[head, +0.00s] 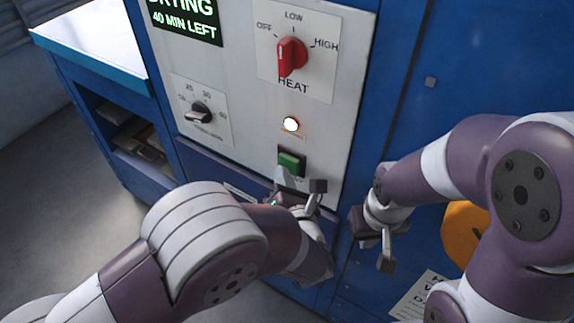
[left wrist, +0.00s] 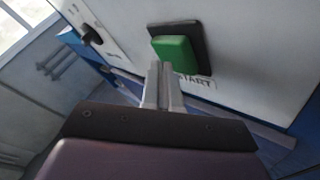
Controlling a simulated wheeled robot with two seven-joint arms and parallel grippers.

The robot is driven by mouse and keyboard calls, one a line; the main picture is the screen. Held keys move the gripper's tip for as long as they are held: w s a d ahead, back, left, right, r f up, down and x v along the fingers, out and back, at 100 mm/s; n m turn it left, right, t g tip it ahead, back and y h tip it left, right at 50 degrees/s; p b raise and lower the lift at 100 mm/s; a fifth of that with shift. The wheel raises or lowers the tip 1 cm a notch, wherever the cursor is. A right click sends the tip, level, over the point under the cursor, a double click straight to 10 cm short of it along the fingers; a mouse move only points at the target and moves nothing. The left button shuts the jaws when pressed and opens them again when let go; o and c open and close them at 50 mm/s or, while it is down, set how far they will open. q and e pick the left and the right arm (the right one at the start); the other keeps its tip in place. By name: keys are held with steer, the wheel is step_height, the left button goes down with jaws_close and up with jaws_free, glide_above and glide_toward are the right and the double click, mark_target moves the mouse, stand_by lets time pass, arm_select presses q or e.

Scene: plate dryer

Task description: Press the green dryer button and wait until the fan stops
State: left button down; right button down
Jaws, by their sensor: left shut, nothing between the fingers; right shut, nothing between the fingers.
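The green button (head: 290,162) sits in a dark square frame on the grey control panel (head: 240,90). It also shows in the left wrist view (left wrist: 175,50), above the word START. My left gripper (head: 283,176) is shut and empty, with its tips just below the button. In the left wrist view its fingertips (left wrist: 160,68) lie near the button's lower left edge; I cannot tell whether they touch it. The display (head: 186,17) reads DRYING, 40 MIN LEFT. A round lamp (head: 291,124) above the button glows. My right gripper (head: 386,262) is shut and empty. The fan is not visible.
A red heat knob (head: 290,55) and a black timer dial (head: 199,113) stick out of the panel. Blue cabinet doors stand to the right, with an orange disc (head: 463,232) and a paper notice (head: 410,300). A white-topped blue bench (head: 92,42) stands at left.

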arm_select(q)
steer(key=shift+s+a, duration=0.4)
steer(key=shift+s, duration=0.15)
steer(key=shift+s+a, duration=0.75)
steer(key=shift+s, duration=0.25)
steer(key=shift+s+a, duration=0.7)
steer(key=shift+s, duration=0.3)
